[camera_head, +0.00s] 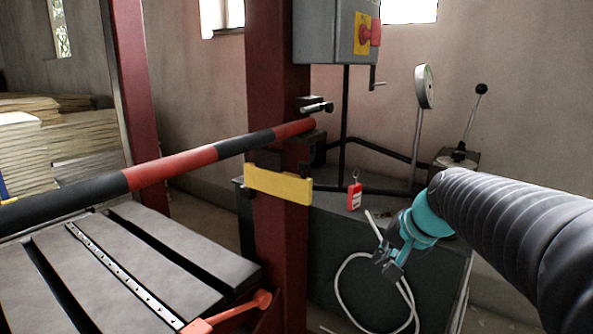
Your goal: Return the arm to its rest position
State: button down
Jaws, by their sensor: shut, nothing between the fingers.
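My gripper (386,264) is in the right half of the head view, at the end of my arm (510,225), which reaches in from the right edge. The arm has a ribbed dark grey sleeve and a teal wrist (425,220). The gripper points down and to the left, shut and empty. It shows in front of the dark cabinet, near a white cable (345,270). I cannot tell whether it touches the cable. No cloth is in view.
A red post (280,200) with a yellow plate (278,184) stands mid-view. A red-and-black bar (185,165) crosses above a slotted grey table (150,260) at left. A red padlock (355,196), a gauge (425,87) and a lever (474,115) stand around the dark cabinet (320,255).

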jog(key=s+n+h+p, duration=0.1)
jog(key=s+n+p, duration=0.1)
jog(key=s, duration=0.8)
jog(key=s+a+f+n+h+p, duration=0.1)
jog(key=s+n+h+p, duration=0.1)
jog(key=s, duration=0.8)
jog(key=shift+s+a+n+g+p, duration=0.25)
jog(key=shift+s+n+g+p, duration=0.2)
jog(key=shift+n, duration=0.65)
jog(key=shift+w, duration=0.1)
